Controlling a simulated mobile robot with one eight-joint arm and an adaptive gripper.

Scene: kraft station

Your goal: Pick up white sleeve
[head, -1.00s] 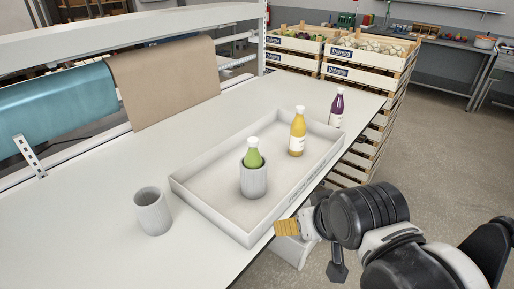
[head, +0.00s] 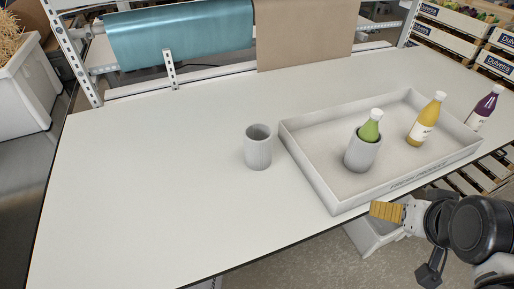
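An empty, open-topped white-grey sleeve (head: 258,149) stands upright on the white table (head: 150,190), just left of the tray. A second sleeve (head: 361,155) stands inside the tray (head: 335,196) around a green bottle (head: 370,127), whose top sticks out. My gripper (head: 386,211) is at the lower right, in front of the tray's near edge and well right of the empty sleeve. Its yellow ridged finger pad shows; the other finger is not clear, so its opening cannot be told.
A yellow bottle (head: 425,121) stands in the tray and a purple bottle (head: 484,107) is beyond its right end. Teal (head: 185,33) and brown (head: 303,32) rolls hang along the back. The table's left half is clear.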

